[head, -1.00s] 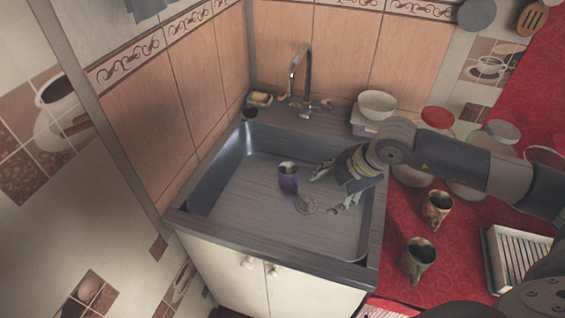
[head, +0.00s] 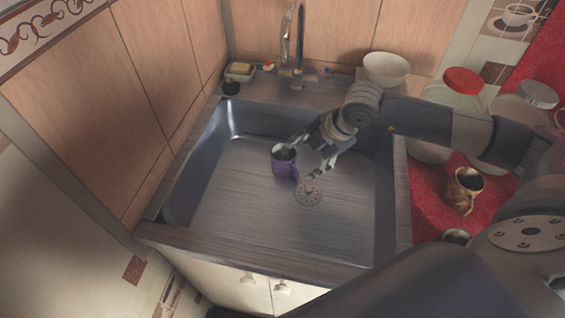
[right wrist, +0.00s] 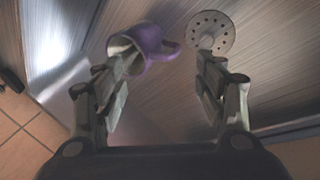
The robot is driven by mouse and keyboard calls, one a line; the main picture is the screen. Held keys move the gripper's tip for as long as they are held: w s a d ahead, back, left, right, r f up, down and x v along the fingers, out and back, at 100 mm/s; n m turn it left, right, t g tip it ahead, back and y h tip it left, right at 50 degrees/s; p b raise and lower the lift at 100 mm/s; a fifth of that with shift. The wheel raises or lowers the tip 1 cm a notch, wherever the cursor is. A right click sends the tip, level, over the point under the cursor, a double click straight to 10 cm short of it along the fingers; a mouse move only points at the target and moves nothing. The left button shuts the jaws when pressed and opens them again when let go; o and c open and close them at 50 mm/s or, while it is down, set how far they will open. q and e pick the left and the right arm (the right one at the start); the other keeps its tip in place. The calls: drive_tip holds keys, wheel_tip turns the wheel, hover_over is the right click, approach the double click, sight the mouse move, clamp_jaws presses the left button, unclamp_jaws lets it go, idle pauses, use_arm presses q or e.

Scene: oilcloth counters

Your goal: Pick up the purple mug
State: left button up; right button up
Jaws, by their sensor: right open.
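The purple mug (head: 285,166) stands in the sink basin beside the round drain strainer (head: 309,194). Its pale inside shows at the top. My right gripper (head: 303,158) is open and reaches down into the basin from the right. One fingertip is at the mug's rim and the other is apart, over the drain side. In the right wrist view the mug (right wrist: 149,43) lies beyond the left finger, which overlaps its mouth; its handle points right, between the fingers. I cannot tell whether the finger touches or enters the mug. My left gripper is out of view.
The sink walls (head: 185,173) surround the mug, with a tall faucet (head: 299,45) behind. A white bowl (head: 387,69) and lidded jars (head: 455,92) stand at the back right. A patterned mug (head: 464,188) stands on the red counter. The basin's front is clear.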

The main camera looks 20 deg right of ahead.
sight(294, 167)
drive_tip(key=p+x, duration=0.1)
drive_tip(key=x, duration=0.8)
drive_tip(key=shift+s+r, duration=0.1)
drive_tip(key=shift+c, duration=0.4)
clamp_jaws()
drive_tip(key=shift+a+r, duration=0.1)
drive_tip(key=shift+r, duration=1.55)
drive_tip(key=shift+s+a+r+b, duration=0.1)
drive_tip(key=shift+s+b, duration=0.1)
drive_tip(key=shift+b, duration=0.15)
drive_tip(key=s+a+r+b, duration=0.1)
drive_tip(key=s+a+b, duration=0.2)
drive_tip(key=s, duration=1.1)
drive_tip(key=a, duration=0.3)
drive_tip(key=shift+r, duration=0.25)
drive_tip(key=shift+s+a, duration=0.1)
idle(0.7)
